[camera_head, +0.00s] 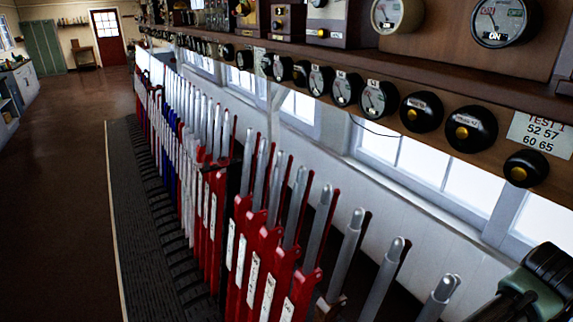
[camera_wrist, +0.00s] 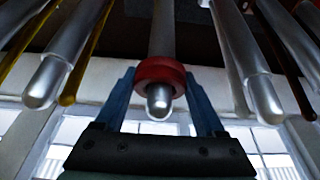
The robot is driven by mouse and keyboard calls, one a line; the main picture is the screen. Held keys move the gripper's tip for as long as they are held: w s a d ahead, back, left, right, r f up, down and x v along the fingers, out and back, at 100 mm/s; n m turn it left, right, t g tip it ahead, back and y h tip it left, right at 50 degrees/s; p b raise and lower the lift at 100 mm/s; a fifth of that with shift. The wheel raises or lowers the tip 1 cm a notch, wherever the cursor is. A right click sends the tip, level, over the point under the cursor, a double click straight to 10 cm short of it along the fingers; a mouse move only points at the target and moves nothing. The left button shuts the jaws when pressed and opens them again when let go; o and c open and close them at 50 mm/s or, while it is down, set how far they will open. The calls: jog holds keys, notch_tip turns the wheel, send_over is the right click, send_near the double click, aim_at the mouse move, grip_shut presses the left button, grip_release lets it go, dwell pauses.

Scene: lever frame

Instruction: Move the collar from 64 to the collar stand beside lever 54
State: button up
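In the wrist view a red collar (camera_wrist: 160,73) sits around the handle of a silver lever (camera_wrist: 161,25), just behind its rounded end. My gripper (camera_wrist: 160,82) has one blue finger on each side of the collar. The fingertips lie close against its sides, and I cannot tell whether they press on it. No lever number is readable in this view. In the head view a row of levers (camera_head: 270,180) with silver handles runs from the lower right to the far left. My gripper's fingers, the collar and the collar stand cannot be made out there.
Neighbouring silver lever handles (camera_wrist: 50,82) and (camera_wrist: 262,92) stand on both sides of my gripper. Above the levers a wooden shelf (camera_head: 420,75) carries round dials and black-rimmed instruments. Windows (camera_head: 440,170) line the wall behind. The brown floor (camera_head: 60,180) to the left is clear.

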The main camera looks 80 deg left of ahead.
jog(key=c, duration=0.7)
jog(key=shift+r, duration=0.15)
jog(key=shift+w+a+r+p, duration=0.1)
jog(key=shift+w+r+p, duration=0.15)
jog(key=shift+r+p, duration=0.95)
jog(key=shift+w+a+r+p, duration=0.2)
jog(key=shift+r+p, duration=0.65)
jog(key=shift+r, duration=0.7)
jog(key=shift+w+a+r+p, duration=0.1)
jog(key=shift+w+r+p, duration=0.2)
jog(key=shift+r+p, duration=0.9)
jog(key=shift+r, duration=0.1)
